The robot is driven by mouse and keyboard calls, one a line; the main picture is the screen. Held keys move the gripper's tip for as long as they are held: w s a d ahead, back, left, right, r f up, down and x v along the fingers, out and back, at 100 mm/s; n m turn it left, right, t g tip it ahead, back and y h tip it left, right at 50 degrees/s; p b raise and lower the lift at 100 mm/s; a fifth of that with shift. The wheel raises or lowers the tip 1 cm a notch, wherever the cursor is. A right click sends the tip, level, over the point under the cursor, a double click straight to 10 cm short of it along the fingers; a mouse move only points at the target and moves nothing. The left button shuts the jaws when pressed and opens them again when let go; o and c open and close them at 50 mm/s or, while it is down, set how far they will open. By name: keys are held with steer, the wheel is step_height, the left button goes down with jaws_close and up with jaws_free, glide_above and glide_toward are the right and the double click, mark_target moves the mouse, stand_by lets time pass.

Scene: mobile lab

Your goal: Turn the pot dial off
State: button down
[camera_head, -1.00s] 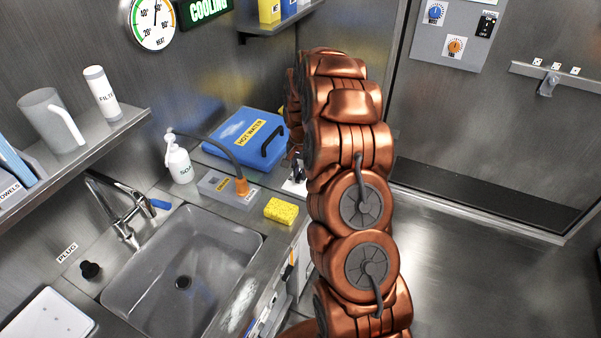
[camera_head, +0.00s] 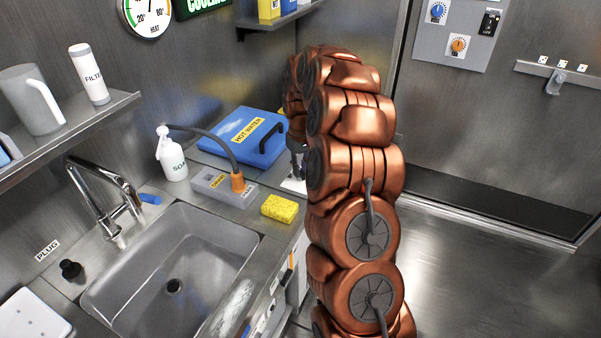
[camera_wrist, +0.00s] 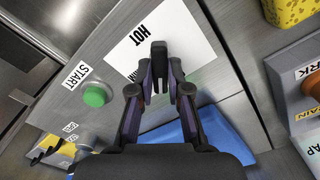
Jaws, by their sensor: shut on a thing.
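In the wrist view, my gripper (camera_wrist: 160,80) is shut on a dark upright piece (camera_wrist: 158,55), which looks like the dial's handle. It stands over a white plate (camera_wrist: 180,35) printed "HOT", whose other lettering is partly hidden by the fingers. In the head view, my gripper (camera_head: 298,158) is mostly hidden behind my copper arm, beside the blue hot water box (camera_head: 225,128). A bit of the white plate (camera_head: 293,185) shows below it. The dial itself is hidden there, and its setting cannot be read.
A green start button (camera_wrist: 95,96) sits close to my gripper. A yellow sponge (camera_head: 279,208), a grey holder (camera_head: 207,184) with a cable and a soap bottle (camera_head: 172,158) stand near the sink (camera_head: 130,285). A wall panel (camera_head: 447,58) carries other dials. Floor at right is clear.

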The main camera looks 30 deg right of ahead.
steer(key=n+b, duration=0.1)
steer(key=n, duration=0.2)
steer(key=shift+s+f+n, duration=0.1)
steer(key=shift+f+n, duration=0.05)
steer(key=shift+n, duration=0.15)
steer(key=shift+n+b, duration=0.35)
steer(key=shift+n, duration=1.45)
steer(key=c, duration=1.1)
jaws_free()
steer(key=shift+d, duration=0.1)
